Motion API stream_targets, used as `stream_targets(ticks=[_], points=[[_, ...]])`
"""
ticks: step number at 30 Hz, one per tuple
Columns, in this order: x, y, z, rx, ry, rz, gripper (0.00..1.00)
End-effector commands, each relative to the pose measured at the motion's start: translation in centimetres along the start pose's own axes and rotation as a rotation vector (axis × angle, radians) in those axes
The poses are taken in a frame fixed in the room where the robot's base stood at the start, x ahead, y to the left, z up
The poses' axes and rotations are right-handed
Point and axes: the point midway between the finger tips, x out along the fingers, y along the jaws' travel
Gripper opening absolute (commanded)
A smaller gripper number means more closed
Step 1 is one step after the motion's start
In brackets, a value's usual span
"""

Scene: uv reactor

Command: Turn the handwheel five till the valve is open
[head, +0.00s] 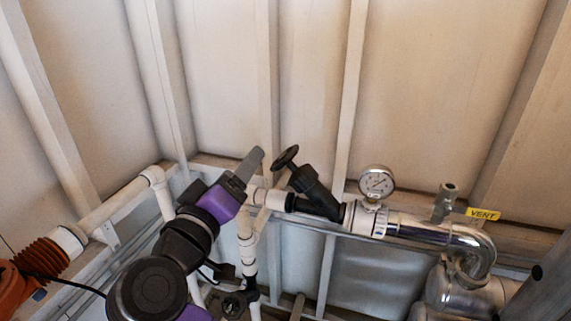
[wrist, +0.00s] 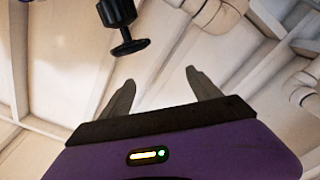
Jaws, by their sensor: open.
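A black handwheel (head: 286,156) sits on the slanted stem of a black valve (head: 315,190) in the white and steel pipe line. No number on it can be read. In the head view my gripper (head: 256,156) is just left of the handwheel, its grey fingers pointing up and right. In the wrist view the handwheel (wrist: 130,47) shows beyond the fingertips, near the top and slightly left of centre. My gripper (wrist: 157,76) is open with nothing between its fingers, and it appears apart from the wheel. Whether the valve is open cannot be told.
A round pressure gauge (head: 376,182) stands on the pipe right of the valve. A yellow VENT tag (head: 483,214) is farther right. White pipes (head: 126,203) run behind my arm, and another dark valve (head: 238,300) is low. The panelled wall (head: 310,80) is behind.

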Motion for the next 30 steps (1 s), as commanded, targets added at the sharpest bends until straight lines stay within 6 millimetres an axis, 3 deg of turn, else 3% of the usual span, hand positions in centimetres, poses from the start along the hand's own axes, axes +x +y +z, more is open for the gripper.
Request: stream_targets(ticks=[4,11,24,30], points=[[-0.1,2.1,2.0,-0.015,-0.131,0.111,0.72],[0.0,3.1,4.0,-0.012,-0.209,0.156,0.72],[5.9,4.0,5.2,-0.013,-0.209,0.155,0.72],[7.0,4.1,5.5,-0.011,-0.208,0.152,0.72]])
